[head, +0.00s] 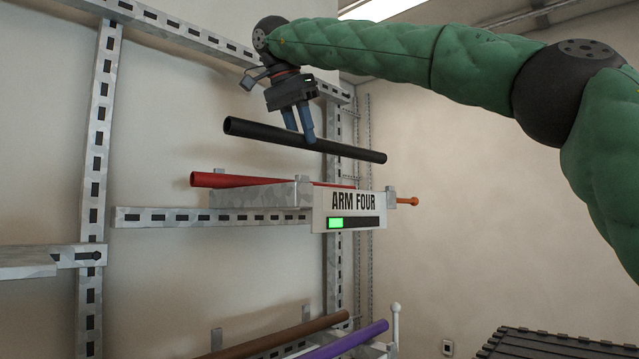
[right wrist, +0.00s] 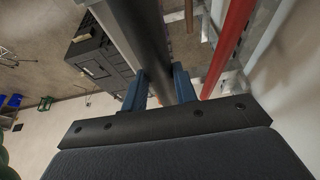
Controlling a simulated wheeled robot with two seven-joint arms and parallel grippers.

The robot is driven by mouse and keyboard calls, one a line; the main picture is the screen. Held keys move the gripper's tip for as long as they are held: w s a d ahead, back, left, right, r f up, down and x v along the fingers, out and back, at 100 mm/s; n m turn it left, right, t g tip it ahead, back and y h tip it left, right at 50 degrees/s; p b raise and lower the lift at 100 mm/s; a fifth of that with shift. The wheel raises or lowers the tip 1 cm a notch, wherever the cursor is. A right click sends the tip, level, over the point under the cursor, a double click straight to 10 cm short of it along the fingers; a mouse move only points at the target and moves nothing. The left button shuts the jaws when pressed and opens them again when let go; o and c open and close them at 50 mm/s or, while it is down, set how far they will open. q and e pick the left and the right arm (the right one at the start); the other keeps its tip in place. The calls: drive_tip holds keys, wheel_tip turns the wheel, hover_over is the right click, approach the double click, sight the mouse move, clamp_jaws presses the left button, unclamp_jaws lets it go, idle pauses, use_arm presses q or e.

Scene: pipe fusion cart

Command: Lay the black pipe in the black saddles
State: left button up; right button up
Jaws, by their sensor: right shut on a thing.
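The black pipe (head: 350,150) is in the air in the head view, tilted slightly down to the right. My right gripper (head: 300,138) is shut on it near its middle, from above. In the right wrist view the black pipe (right wrist: 135,35) runs between the blue fingers of the right gripper (right wrist: 160,90). The pipe is above a rack arm labelled ARM FOUR (head: 354,202), with a visible gap. I cannot pick out the black saddles in either view. My left gripper is not in view.
A red pipe (head: 235,181) lies on the rack arm under the black pipe and also shows in the right wrist view (right wrist: 232,45). Brown (head: 280,335) and purple (head: 350,341) pipes lie lower. A dark ribbed case (head: 515,343) is at bottom right. Slotted uprights (head: 98,150) stand left.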

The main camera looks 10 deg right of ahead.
drive_tip(key=s+d, duration=1.9)
drive_tip(key=s, duration=0.4)
drive_tip(key=shift+s+d, duration=0.15)
drive_tip(key=shift+d, duration=0.25)
idle(1.0)
idle(0.3)
